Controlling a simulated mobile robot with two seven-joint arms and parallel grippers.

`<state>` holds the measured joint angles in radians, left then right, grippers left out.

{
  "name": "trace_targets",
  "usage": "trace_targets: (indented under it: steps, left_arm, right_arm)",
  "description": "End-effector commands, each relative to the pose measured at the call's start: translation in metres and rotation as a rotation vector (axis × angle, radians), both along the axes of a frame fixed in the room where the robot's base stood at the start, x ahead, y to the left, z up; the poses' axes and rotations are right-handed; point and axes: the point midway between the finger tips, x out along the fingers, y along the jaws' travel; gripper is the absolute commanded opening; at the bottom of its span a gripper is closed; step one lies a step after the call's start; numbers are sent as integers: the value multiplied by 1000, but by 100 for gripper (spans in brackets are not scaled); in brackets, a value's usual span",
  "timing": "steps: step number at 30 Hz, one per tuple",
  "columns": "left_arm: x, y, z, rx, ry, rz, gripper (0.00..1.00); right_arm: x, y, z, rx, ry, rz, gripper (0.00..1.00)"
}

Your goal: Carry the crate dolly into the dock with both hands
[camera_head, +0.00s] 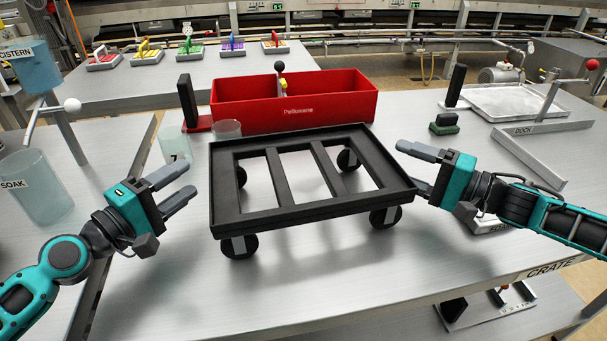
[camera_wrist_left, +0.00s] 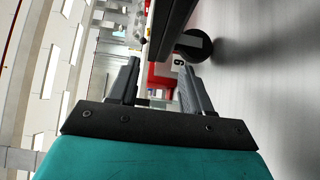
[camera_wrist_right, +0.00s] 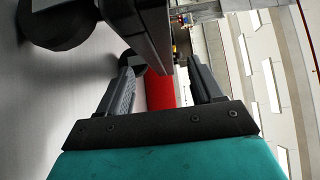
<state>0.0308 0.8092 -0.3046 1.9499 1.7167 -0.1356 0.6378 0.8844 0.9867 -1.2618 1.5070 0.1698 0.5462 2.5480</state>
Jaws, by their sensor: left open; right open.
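The crate dolly is a black slatted frame (camera_head: 262,216) on black caster wheels, standing on the grey table in the middle of the head view. My left gripper (camera_head: 192,184) is open and empty, just left of the frame and apart from it. My right gripper (camera_head: 408,168) is open at the frame's right side, its fingers close to the edge; I cannot tell whether they touch. The frame also shows in the left wrist view (camera_wrist_left: 172,25) and the right wrist view (camera_wrist_right: 140,25). The dock is an angled metal rail (camera_head: 530,160) labelled DOCK at the right.
A red bin (camera_head: 330,108) stands behind the dolly. Clear cups (camera_head: 172,143) are at its left, with a SOAK beaker (camera_head: 38,190) further left. A metal tray (camera_head: 515,103) and a small dark green block (camera_head: 444,124) lie at the right. The table front is clear.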

Motion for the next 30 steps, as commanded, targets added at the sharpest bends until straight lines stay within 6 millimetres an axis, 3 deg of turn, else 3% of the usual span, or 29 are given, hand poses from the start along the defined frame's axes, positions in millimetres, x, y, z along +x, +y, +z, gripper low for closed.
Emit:
trace_targets:
  steps: [17,30]
  left_arm:
    - [48,-31,1,0,-1,1,49]
    - [52,-35,0,2,0,0,46]
  right_arm:
    - [32,49,0,-1,-1,2,66]
    - [35,53,0,-1,0,0,63]
